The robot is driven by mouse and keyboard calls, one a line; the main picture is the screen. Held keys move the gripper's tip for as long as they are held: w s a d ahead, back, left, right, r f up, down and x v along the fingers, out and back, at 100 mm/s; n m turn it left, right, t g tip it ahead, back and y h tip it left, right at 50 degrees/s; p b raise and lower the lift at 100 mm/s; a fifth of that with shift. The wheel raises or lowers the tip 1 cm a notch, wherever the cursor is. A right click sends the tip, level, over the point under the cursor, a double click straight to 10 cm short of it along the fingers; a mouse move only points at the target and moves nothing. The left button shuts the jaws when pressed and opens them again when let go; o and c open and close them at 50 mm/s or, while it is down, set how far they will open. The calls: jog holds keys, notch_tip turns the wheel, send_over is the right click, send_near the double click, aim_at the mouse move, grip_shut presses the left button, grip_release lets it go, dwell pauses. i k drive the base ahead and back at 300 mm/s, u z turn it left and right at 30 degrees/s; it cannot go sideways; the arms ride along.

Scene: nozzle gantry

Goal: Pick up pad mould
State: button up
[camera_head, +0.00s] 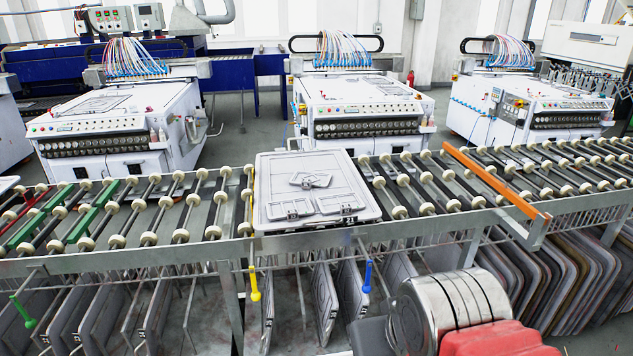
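A light grey, flat, square pad mould (332,190) with rounded corners lies on the roller conveyor in the middle of the head view. Its upper face shows raised panel shapes and small dark hinge-like fittings along the front. Nothing touches it from above. My gripper is not in view. A silver and red rounded part at the lower right looks like part of my own arm, in front of the conveyor and apart from the mould.
The roller conveyor (200,258) crosses the whole view, with an orange bar (495,182) to the right and green bars (90,213) to the left. Several flat moulds stand upright on the rack below. White machines (118,110) with cable bundles stand behind.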

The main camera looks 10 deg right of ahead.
aim_at(310, 177)
jog(key=u, duration=0.05)
jog(key=i, duration=1)
jog(key=z, duration=0.05)
